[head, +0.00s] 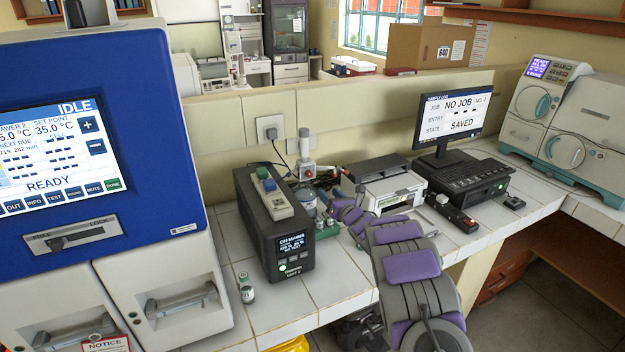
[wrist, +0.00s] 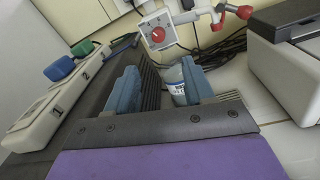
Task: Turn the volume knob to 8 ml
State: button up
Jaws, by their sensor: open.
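A white dispenser head (head: 306,170) with red parts stands on a bottle (head: 307,197) beside the black box unit. In the wrist view, its round red knob (wrist: 158,35) faces me, with a red-tipped side arm at right. Its scale is too small to read. My gripper (wrist: 162,80) is open, with blue fingers apart and nothing gripped. The knob lies beyond the fingertips, near the top of the wrist view. The bottle (wrist: 178,88) shows partly between the fingers. In the head view, my purple and grey arm reaches toward the dispenser and its gripper end is partly hidden.
A black box unit (head: 278,236) carrying a pale device with green and blue caps stands left of the bottle. A white printer (head: 393,190) stands right. A small vial (head: 246,290) stands near the bench's front. A blue incubator (head: 140,130) fills the left.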

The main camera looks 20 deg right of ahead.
send_near(311, 175)
jog(key=shift+w+a, duration=0.2)
jog(key=shift+w, duration=0.9)
jog(key=shift+w+a, duration=0.25)
jog(key=shift+w, duration=0.85)
jog(key=shift+w+f, duration=0.1)
jog(key=shift+w, duration=0.5)
jog(key=shift+w+a, duration=0.1)
jog(key=shift+w, duration=1.35)
jog(key=shift+c, duration=0.4)
grip_shut()
